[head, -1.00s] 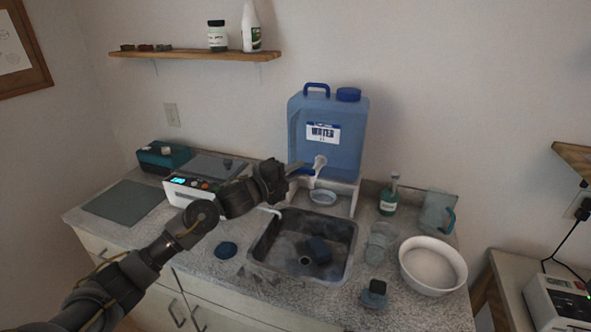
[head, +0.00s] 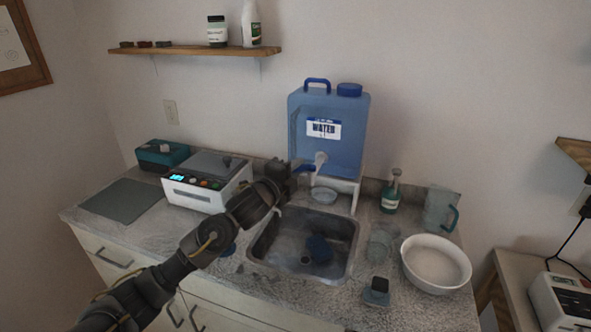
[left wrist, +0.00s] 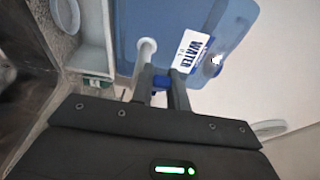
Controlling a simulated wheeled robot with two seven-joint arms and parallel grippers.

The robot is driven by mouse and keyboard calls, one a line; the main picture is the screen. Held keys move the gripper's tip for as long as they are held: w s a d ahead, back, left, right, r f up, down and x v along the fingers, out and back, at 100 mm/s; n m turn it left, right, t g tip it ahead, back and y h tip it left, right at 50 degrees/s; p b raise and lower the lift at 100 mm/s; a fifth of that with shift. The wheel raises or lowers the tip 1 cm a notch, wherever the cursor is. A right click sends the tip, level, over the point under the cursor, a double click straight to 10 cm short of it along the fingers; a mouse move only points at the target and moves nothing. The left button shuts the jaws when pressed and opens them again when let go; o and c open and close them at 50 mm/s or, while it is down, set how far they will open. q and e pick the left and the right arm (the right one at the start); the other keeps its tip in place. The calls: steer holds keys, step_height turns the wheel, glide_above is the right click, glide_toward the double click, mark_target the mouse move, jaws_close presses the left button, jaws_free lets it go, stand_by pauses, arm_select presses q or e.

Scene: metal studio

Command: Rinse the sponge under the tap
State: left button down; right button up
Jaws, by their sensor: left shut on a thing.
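A blue sponge (head: 319,248) lies in the metal sink (head: 262,246), beside the drain. The blue water container (head: 345,150) stands behind the sink, with a white tap (head: 320,158) low on its front. My left gripper (head: 299,168) is at the tap's blue lever (head: 308,168). In the left wrist view, the fingers (left wrist: 163,88) are shut on the blue lever (left wrist: 161,82), just beside the white spout (left wrist: 147,46). I cannot make out any water stream. My right gripper is out of view.
A white basin (head: 436,265), a glass (head: 380,246), a soap bottle (head: 390,195) and a jug (head: 441,208) crowd the right. A white appliance (head: 205,185) stands left, behind my arm.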

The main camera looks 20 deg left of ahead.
arm_select(q)
steer(key=c, duration=1.4)
jaws_free()
steer(key=shift+o, duration=0.2)
steer(key=b+v, duration=0.2)
steer(key=v, duration=0.8)
steer(key=shift+s, duration=0.35)
steer(key=shift+a, duration=0.1)
